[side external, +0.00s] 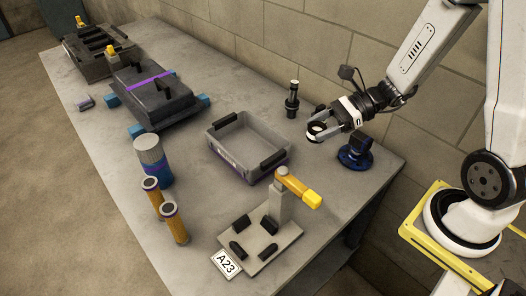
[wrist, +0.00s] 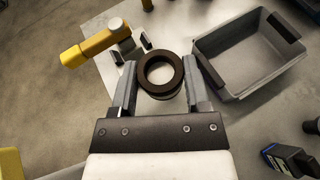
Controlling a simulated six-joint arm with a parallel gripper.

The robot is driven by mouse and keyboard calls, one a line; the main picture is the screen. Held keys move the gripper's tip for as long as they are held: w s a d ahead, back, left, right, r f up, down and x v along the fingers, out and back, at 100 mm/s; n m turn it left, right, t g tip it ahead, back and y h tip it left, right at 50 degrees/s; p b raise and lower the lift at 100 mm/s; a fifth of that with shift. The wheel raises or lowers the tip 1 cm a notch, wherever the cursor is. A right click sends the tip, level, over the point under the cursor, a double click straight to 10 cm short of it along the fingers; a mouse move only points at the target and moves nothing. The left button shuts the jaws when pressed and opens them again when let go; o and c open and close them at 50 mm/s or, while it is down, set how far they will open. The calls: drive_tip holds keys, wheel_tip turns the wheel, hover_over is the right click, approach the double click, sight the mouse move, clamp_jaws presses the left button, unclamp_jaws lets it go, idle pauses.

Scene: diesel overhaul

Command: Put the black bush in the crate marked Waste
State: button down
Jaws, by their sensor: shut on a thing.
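The black bush is a dark ring with an open bore (wrist: 161,74), held between the two fingertips in the wrist view. My gripper (wrist: 160,80) is shut on it. In the side view my gripper (side external: 322,130) is above the right part of the table, to the right of the grey crate, and the bush (side external: 316,128) shows small there. The open grey crate (side external: 237,128) stands mid-table and looks empty. It has black handles and a purple label too small to read. The crate (wrist: 238,90) also shows at the upper right of the wrist view.
A blue-based part (side external: 355,154) stands beside my gripper, and a black upright part (side external: 292,100) stands behind the crate. A fixture with a yellow-ended arm (side external: 299,190) stands in front. Cylinders (side external: 150,160) and a dark engine block (side external: 150,95) are to the left. A wall runs behind.

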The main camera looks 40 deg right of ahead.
drive_tip(key=shift+s+a+r, duration=0.2)
drive_tip(key=shift+a+r, duration=0.15)
drive_tip(key=shift+r, duration=0.2)
drive_tip(key=w+f, duration=0.3)
drive_tip(key=w, duration=0.1)
drive_tip(key=w+f, duration=0.2)
drive_tip(key=w, duration=0.2)
drive_tip(key=w+a+f, duration=0.1)
drive_tip(key=w+f, duration=0.2)
drive_tip(key=w, duration=0.1)
drive_tip(key=shift+w+f, duration=0.3)
drive_tip(key=shift+w, duration=0.1)
drive_tip(key=shift+w+f, duration=0.35)
drive_tip(key=shift+f, duration=0.05)
drive_tip(key=shift+w+f, duration=0.15)
drive_tip(key=shift+f, duration=0.75)
drive_tip(key=shift+w+f, duration=0.15)
drive_tip(key=shift+f, duration=0.75)
drive_tip(key=shift+f, duration=0.6)
